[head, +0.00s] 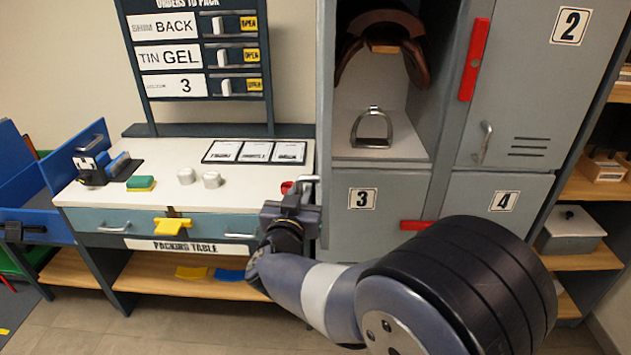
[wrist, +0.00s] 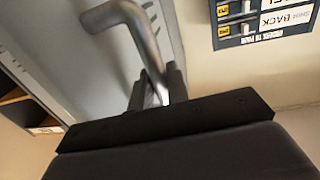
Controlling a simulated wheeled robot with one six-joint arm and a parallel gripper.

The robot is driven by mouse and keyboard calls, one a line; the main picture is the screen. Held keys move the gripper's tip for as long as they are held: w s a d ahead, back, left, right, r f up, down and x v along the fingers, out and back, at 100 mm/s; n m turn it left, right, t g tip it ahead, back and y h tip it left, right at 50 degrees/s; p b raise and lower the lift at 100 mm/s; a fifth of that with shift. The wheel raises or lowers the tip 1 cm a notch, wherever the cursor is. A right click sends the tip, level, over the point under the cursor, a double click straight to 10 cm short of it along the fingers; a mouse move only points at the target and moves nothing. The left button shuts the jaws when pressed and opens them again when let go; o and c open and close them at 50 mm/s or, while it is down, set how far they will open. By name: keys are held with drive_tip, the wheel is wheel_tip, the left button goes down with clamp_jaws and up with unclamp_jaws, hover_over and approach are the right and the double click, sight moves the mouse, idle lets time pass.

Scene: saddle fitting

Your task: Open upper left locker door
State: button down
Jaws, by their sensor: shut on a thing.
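The upper left locker (head: 385,150) stands open, with a brown saddle (head: 385,45) and a metal stirrup (head: 372,128) inside. Its grey door (head: 325,100) is swung out and seen nearly edge-on at the compartment's left side. My gripper (head: 298,197) is at the door's left, shut on the metal door handle (head: 307,180). In the wrist view the bent handle (wrist: 130,25) runs from the grey door face (wrist: 70,60) down between my fingers (wrist: 160,90). The fingertips are partly hidden behind the handle and the gripper body.
The packing table (head: 240,180) is close on the left, with white cups, a sponge and cards on it. The order board (head: 195,50) stands behind it. Locker door 2 (head: 520,90) and lockers 3 (head: 375,215) and 4 (head: 500,200) are shut. Shelves (head: 590,190) stand at the right.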

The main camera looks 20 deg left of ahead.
drive_tip(key=shift+s+a+r+m+h+p, duration=0.1)
drive_tip(key=shift+s+a+m+h+p, duration=0.1)
drive_tip(key=shift+a+h+p, duration=0.35)
drive_tip(key=shift+s+a+r+m+h+p, duration=0.1)
drive_tip(key=shift+a+m+h+p, duration=0.15)
drive_tip(key=shift+a, duration=0.45)
drive_tip(key=c, duration=1.7)
unclamp_jaws()
drive_tip(key=shift+f, duration=0.1)
drive_tip(key=s+d+b, duration=0.1)
drive_tip(key=s, duration=0.9)
drive_tip(key=shift+s+d+b, duration=0.3)
drive_tip(key=shift+d+b, duration=0.1)
